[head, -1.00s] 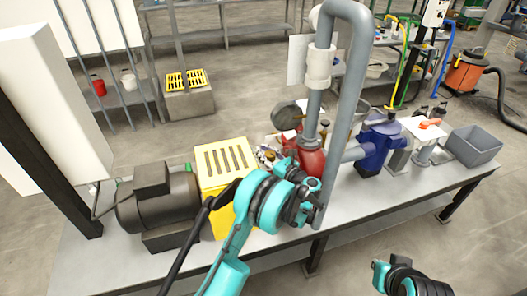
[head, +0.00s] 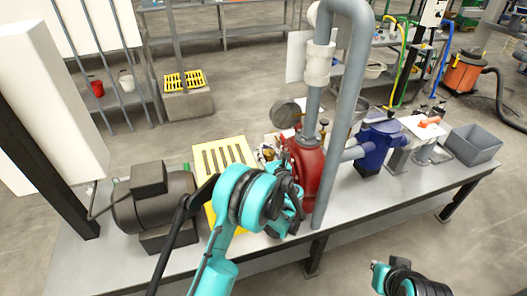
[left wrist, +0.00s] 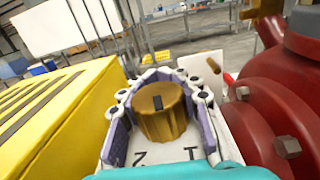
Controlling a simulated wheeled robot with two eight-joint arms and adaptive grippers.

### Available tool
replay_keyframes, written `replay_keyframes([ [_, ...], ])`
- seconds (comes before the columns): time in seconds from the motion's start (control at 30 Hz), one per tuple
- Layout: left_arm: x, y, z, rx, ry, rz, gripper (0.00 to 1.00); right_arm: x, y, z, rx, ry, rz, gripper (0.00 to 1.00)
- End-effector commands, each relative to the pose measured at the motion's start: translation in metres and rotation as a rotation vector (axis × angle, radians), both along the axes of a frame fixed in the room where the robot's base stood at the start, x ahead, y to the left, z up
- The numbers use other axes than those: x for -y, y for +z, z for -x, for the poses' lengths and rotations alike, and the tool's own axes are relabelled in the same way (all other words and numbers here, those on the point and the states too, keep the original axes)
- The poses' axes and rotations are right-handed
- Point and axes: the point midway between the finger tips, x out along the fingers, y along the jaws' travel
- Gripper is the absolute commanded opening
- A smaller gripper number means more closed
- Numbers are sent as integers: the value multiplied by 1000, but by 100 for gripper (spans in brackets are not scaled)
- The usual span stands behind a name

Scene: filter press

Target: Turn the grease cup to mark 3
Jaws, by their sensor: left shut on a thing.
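The brass grease cup (left wrist: 160,111) is a ribbed round knob with a dark line on its top, seen in the left wrist view. It sits over a white plate (left wrist: 190,156) with the numbers 1 and 2 near my wrist; a 3 cannot be made out. My left gripper (left wrist: 164,98) is shut on the cup, its purple-grey pads on both sides. In the head view my left gripper (head: 288,203) is beside the red pump housing (head: 309,180), and the cup is hidden. My right gripper (head: 402,280) shows only partly at the bottom edge.
A yellow slotted guard (head: 226,156) and a dark motor (head: 155,203) stand left of the cup. A grey vertical pipe (head: 343,130) rises close to the right of my left gripper. A blue unit (head: 377,140) and a grey bin (head: 473,145) are farther right.

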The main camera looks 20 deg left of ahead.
Motion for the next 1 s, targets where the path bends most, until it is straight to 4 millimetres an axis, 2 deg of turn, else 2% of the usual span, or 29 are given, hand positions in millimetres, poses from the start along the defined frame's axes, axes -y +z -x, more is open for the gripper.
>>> replay_keyframes([
  [0.33,5,0,-3,0,-158,-1,0,0,-8,0,0,0,0,0],
  [0.87,6,1,-4,0,-189,-1,0,0,-9,0,0,0,0,0],
  [0.9,6,1,-4,0,-189,-1,32,0,-9,0,0,0,0,0],
  [0.93,6,1,-4,0,-189,-1,40,0,-9,0,0,0,0,0],
  [1.0,6,1,-4,0,-189,-1,42,0,-9,0,0,0,0,0],
])
